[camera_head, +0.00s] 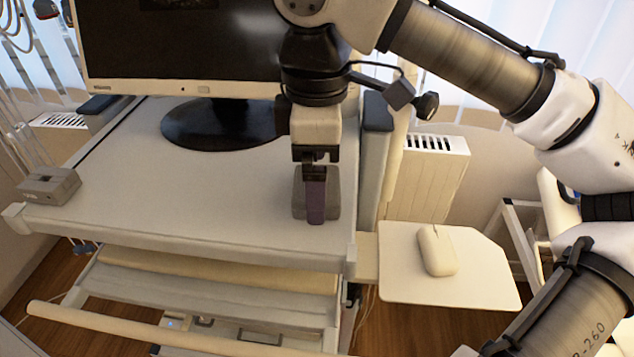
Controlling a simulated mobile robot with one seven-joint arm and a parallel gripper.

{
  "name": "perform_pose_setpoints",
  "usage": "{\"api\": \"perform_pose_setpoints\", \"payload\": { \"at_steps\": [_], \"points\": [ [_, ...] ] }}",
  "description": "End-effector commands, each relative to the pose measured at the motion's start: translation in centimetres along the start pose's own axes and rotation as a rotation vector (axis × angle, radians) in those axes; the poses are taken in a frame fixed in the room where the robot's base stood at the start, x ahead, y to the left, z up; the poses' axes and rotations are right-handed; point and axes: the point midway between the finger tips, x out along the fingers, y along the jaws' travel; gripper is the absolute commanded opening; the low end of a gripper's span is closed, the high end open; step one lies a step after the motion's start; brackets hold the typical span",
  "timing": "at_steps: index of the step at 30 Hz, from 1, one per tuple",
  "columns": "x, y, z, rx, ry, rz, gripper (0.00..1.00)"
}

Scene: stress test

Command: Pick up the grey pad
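A small dark grey block-like thing (331,205), which looks like the grey pad, is at the right front part of the white cart top (180,205). My gripper (316,205) points down right at it, and a purple-grey finger covers its middle. I see the fingers nearly edge-on, so their gap and any contact with the pad are hidden. I cannot tell whether the pad rests on the cart top or is held. Another grey box-like thing (50,186) is at the cart top's left edge.
A monitor (180,50) on a round black base (222,123) stands behind my gripper. A grey upright panel (373,165) is close on the right. A white side shelf (400,275) holds a pale mouse (437,250). The cart top's left middle is clear.

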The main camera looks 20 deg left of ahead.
Motion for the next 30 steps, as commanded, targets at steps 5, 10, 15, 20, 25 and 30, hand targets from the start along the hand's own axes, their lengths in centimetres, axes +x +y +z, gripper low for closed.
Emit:
{"api": "perform_pose_setpoints", "payload": {
  "at_steps": [5,10,15,20,25,30],
  "points": [
    [1.01,-0.02,0.01,0.0,0.001,0.0,1.0],
    [1.01,-0.01,-0.01,0.0,0.001,0.0,1.0],
    [0.99,-0.01,-0.01,0.0,0.001,0.0,0.78],
    [0.98,0.0,-0.02,0.0,0.001,0.0,0.57],
    [0.97,0.0,-0.02,0.0,0.001,0.0,0.55],
    [0.25,0.08,-0.07,0.001,0.003,0.002,0.55]
  ]
}}
